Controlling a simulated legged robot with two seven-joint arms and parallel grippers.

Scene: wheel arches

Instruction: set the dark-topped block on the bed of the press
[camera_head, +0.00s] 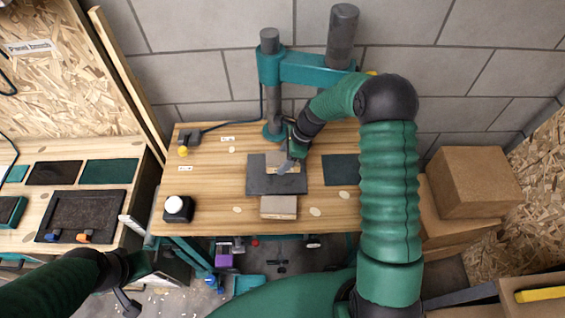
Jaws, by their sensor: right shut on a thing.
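A block with a grey-dark top and a pale wooden front (273,158) is at the back part of the dark flat bed (262,184) of the press. My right gripper (287,163) reaches down from the right and is shut on this block, partly covering it. Whether the block touches the bed or hangs just above it I cannot tell. The press (290,68) is teal with grey columns and stands behind the bed. My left gripper (128,302) is low at the left, away from the bench top; its fingers are too unclear to read.
Another block (278,207) with a brownish top lies at the bed's front edge. A dark green mat (341,170) is right of the bed. A white button (175,206) and a small switch box (188,144) are at the left. Cardboard boxes (480,182) stand at the right.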

